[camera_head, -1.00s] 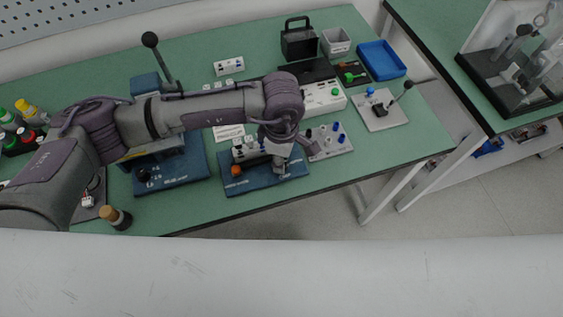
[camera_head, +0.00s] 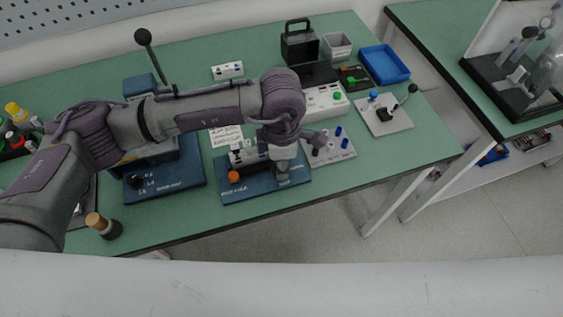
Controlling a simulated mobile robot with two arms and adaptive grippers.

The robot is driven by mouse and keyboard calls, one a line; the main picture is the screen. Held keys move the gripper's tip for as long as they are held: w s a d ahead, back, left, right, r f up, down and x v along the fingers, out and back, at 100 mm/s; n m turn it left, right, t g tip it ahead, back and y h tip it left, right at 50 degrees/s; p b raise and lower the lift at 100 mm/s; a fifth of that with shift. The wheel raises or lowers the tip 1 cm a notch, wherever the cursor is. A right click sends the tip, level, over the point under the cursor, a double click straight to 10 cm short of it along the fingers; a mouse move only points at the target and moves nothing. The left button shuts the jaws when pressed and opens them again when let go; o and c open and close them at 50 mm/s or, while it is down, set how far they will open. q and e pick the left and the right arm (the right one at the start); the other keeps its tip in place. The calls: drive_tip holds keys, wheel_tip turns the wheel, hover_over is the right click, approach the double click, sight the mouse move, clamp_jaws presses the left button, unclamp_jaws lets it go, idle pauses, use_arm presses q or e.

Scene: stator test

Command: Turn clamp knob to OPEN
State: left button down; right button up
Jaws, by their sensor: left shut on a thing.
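My left gripper (camera_head: 283,176) points down at the right part of a dark blue fixture board (camera_head: 255,191). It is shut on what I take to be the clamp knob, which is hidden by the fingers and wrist. The knob's pointer and any OPEN mark cannot be made out. An orange knob (camera_head: 233,177) stands at the left of the same board, apart from the gripper. A white and black block on the board is partly covered by my arm. My right gripper is not in view.
A second blue board (camera_head: 165,182) with a black knob lies to the left. A wooden-topped stamp (camera_head: 104,226) stands near the front edge.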

use_arm(q)
drive_tip(key=c, duration=0.8)
unclamp_jaws()
drive_tip(key=shift+c, duration=0.2)
wheel_tip(320, 180, up, 12)
